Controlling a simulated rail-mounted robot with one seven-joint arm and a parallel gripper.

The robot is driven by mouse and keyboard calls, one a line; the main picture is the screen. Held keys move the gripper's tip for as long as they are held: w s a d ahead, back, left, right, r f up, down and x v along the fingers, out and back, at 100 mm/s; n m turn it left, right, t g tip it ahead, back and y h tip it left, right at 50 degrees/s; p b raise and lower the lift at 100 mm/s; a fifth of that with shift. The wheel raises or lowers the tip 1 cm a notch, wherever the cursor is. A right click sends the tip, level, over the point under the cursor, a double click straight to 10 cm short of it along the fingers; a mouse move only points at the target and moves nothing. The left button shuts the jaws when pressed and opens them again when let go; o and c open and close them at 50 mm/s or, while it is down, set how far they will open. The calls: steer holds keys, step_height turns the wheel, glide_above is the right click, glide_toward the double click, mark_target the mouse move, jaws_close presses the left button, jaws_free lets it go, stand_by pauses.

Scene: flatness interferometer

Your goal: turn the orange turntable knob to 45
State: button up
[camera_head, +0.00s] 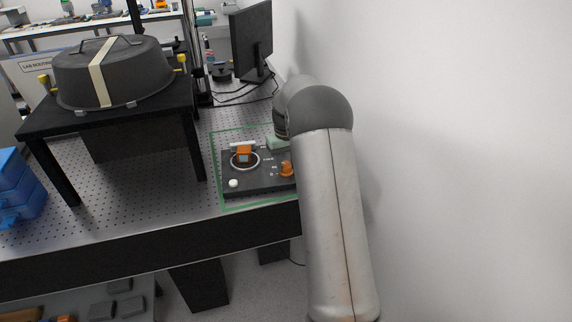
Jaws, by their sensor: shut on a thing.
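The orange turntable knob (287,169) stands on the right part of a dark control box, just left of my forearm. Small white scale marks lie to its left; they are too small to read for the setting. On the same box, a round turntable (236,164) with a pale rim carries an orange block (244,153). My arm comes up from the bottom right and bends down behind the box's right side. My forearm covers the box's right end. I cannot make out my gripper's fingers or their contact with the knob.
The dark box (262,185) sits inside a green outline on the perforated table (130,215). A white button (233,183) is at its front left. A black stand (40,125) with a grey domed cover (135,72) is left. A white wall (470,150) lies close on the right.

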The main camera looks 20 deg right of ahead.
mark_target(286, 164)
steer(key=shift+m, duration=1.1)
steer(key=o, duration=1)
steer(key=shift+c, duration=0.2)
steer(key=shift+r, duration=0.1)
step_height(286, 164, up, 17)
steer(key=b, duration=0.1)
steer(key=shift+r+b, duration=0.15)
steer(key=shift+b, duration=0.25)
